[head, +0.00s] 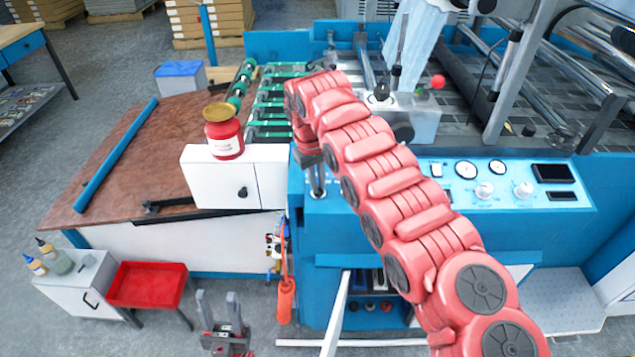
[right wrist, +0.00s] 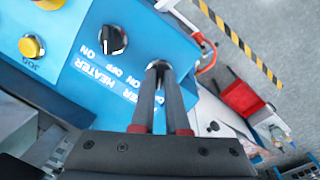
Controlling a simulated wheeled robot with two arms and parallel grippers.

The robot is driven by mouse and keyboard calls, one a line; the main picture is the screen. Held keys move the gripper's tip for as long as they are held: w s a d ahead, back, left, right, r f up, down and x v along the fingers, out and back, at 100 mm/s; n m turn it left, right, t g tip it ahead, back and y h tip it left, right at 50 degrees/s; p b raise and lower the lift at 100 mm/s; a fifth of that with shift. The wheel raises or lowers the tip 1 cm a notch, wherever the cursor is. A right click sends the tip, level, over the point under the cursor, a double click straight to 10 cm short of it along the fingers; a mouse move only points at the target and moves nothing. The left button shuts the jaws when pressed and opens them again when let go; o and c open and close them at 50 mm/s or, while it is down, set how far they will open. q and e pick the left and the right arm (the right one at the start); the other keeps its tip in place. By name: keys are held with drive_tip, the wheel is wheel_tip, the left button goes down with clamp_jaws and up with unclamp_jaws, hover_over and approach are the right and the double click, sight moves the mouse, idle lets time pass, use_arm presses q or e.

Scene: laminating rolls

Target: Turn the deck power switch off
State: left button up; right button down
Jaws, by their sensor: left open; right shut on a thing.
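The deck power switch is the dark knob (right wrist: 158,66) on the blue panel (right wrist: 75,80) in the right wrist view, beside OFF and ON lettering and partly covered by my fingers. My right gripper (right wrist: 161,75) is shut on it; which way the knob points is hard to tell. In the head view my right gripper (head: 317,190) reaches down at the left end of the blue machine, and the switch is hidden there. My left gripper (head: 220,310) is open and empty, low in front of the machine, with its fingers pointing up.
Beside the switch are a black heater knob (right wrist: 112,40) and a yellow JOG button (right wrist: 31,45). A red jar (head: 224,138) stands on a white box (head: 210,170). A red tray (head: 148,285) is at lower left. An orange handle (head: 286,298) hangs at the machine's corner.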

drive_tip(key=c, duration=0.9)
unclamp_jaws()
drive_tip(key=shift+s+f, duration=0.15)
drive_tip(key=shift+f, duration=0.05)
drive_tip(key=shift+a+r, duration=0.1)
drive_tip(key=shift+r, duration=0.55)
drive_tip(key=r+p, duration=0.3)
drive_tip(key=r, duration=0.2)
drive_tip(key=a+r+p, duration=0.1)
drive_tip(key=r+p, duration=0.2)
drive_tip(key=r, duration=0.2)
drive_tip(key=r+p, duration=0.3)
drive_tip(key=r, duration=0.3)
drive_tip(key=shift+s+a, duration=0.3)
drive_tip(key=shift+a, duration=0.05)
